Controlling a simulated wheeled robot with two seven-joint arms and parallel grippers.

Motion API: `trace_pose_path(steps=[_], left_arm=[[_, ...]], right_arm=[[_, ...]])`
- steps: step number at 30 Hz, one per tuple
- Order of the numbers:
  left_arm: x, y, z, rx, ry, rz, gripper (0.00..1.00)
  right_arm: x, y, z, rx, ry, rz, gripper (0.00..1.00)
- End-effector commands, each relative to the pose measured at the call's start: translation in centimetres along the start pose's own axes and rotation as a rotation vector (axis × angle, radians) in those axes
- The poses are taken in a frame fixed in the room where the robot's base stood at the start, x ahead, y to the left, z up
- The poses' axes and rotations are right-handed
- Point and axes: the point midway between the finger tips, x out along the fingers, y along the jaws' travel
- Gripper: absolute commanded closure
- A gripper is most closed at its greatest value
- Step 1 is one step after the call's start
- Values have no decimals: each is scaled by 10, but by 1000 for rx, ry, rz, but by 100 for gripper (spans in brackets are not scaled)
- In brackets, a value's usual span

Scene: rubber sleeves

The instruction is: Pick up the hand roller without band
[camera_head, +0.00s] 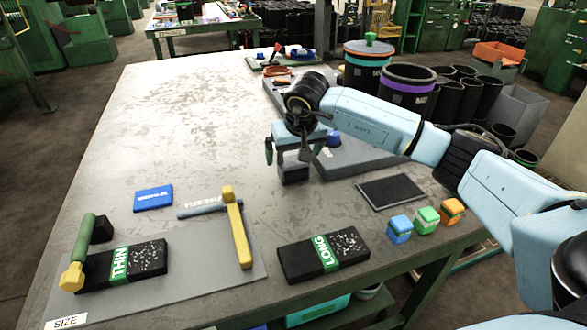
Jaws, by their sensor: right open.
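My right gripper (293,152) reaches in from the right and hangs over the middle of the table, with its fingers apart. A dark block (294,173) shows just below it; I cannot tell whether they touch. A tool with a green handle and yellow end (80,250) lies at the front left, by the THIN block. A yellow tool (239,232) with a grey-blue bar (198,208) lies on the grey mat to its right. I cannot tell which one is the hand roller without band. Both are apart from my right gripper. My left gripper is out of view.
The grey mat (190,289) holds the THIN block (145,258). A LONG block (300,258), a black pad (391,190) and blue, green and orange cubes (427,218) lie along the front. A blue box (153,197) lies left. The table's back left is clear.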

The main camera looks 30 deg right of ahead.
Motion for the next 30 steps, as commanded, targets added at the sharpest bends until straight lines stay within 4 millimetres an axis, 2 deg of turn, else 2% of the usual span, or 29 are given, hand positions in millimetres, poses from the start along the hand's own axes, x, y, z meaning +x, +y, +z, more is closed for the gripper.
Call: trace_pose_path(steps=[3, 6, 14, 26, 30], left_arm=[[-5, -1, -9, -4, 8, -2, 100], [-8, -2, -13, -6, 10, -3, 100], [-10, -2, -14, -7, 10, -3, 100], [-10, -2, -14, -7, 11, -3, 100], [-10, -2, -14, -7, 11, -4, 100]], right_arm=[[19, 0, 0, 1, -3, -1, 0], [26, 0, -1, 0, -1, -2, 0], [27, 0, -1, 0, 0, -1, 1], [26, 0, -1, 0, 0, -1, 54], [26, 0, -2, 0, 2, -2, 55]])
